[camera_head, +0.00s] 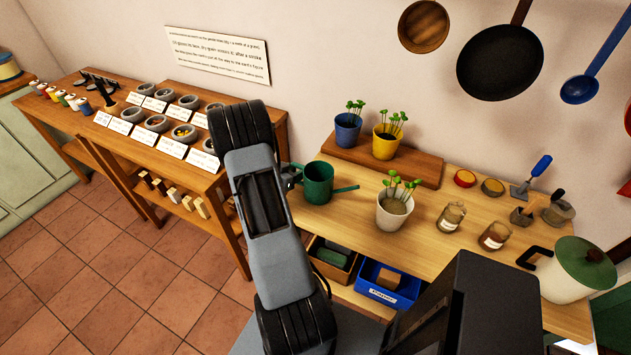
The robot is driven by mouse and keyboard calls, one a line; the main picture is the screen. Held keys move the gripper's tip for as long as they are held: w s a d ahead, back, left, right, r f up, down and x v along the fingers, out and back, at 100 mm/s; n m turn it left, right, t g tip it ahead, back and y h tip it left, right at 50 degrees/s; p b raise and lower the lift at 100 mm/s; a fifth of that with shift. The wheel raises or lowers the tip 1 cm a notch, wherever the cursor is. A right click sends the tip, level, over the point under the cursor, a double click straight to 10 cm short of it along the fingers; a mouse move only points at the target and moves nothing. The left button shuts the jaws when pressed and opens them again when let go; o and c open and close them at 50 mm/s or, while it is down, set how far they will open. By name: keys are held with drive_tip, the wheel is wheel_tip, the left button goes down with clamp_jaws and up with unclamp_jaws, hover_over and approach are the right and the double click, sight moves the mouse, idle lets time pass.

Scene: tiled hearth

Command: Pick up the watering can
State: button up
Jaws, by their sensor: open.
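The green watering can (318,186) stands upright on the wooden table, toward its left end, with its spout pointing right. My gripper (294,174) is at the left side of the can, mostly hidden behind my own arm. What shows of it is small and dark, close to the can. It is open, and I cannot tell whether it touches the can or whether a handle lies between its fingers.
A white pot (394,211) with seedlings stands right of the can. A blue pot (347,130) and a yellow pot (385,143) stand on a raised board behind. Glass jars (451,217) are farther right. A lower table with bowls (185,133) is at left.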

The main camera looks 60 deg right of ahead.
drive_tip(key=shift+s+d+f, duration=0.1)
drive_tip(key=shift+d+f, duration=0.1)
drive_tip(key=shift+d, duration=0.25)
drive_tip(key=shift+c, duration=0.4)
clamp_jaws()
idle(0.8)
